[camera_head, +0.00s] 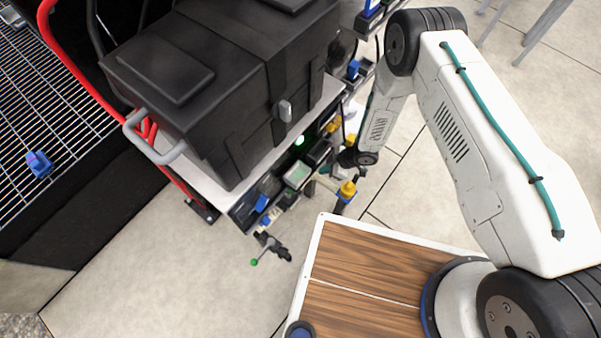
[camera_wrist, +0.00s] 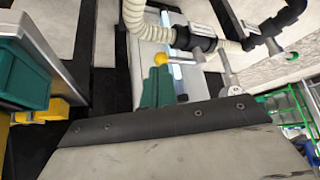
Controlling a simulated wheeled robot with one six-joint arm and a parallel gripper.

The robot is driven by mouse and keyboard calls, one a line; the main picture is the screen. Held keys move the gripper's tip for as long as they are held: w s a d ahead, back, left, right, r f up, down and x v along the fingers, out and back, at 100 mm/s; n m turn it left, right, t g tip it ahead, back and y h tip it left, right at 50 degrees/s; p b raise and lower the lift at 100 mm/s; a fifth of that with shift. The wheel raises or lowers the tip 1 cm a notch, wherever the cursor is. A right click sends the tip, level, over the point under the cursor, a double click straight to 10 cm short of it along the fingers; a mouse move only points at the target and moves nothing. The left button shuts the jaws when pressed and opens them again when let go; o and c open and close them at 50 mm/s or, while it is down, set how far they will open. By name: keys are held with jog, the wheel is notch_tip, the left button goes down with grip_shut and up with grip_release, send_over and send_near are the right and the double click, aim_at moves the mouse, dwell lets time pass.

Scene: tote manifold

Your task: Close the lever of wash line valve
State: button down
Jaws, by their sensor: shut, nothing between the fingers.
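My gripper (camera_wrist: 158,90) shows in the wrist view with its dark green fingers together and nothing between them. A yellow ball knob (camera_wrist: 160,59) shows right at the fingertips; I cannot tell whether they touch. Beyond it is a black pipe fitting (camera_wrist: 197,42) joined to a cream ribbed hose (camera_wrist: 138,18). A small label there is unreadable. A grey metal part (camera_wrist: 228,72) hangs below the fitting. I cannot tell which part is the wash line valve. In the head view a yellow knob (camera_head: 348,188) shows near my arm's end, where the gripper is mostly hidden.
A black case (camera_head: 215,75) sits on a white-topped stand with fittings along its side. A green-tipped lever (camera_head: 254,262) sticks out at the front corner. Teal (camera_wrist: 22,75) and yellow (camera_wrist: 58,110) bins are at the wrist view's left. A red rail (camera_head: 75,70) runs behind.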

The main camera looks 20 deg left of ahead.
jog(key=shift+n+y, duration=0.3)
jog(key=shift+y, duration=0.6)
jog(key=a+f, duration=0.1)
jog(key=a, duration=0.2)
jog(key=s+a+f, duration=0.1)
jog(key=a+f, duration=0.1)
jog(key=a, duration=0.1)
jog(key=a+f, duration=0.2)
jog(key=a, duration=0.1)
jog(key=shift+s+f, duration=0.25)
jog(key=shift+s+a, duration=0.1)
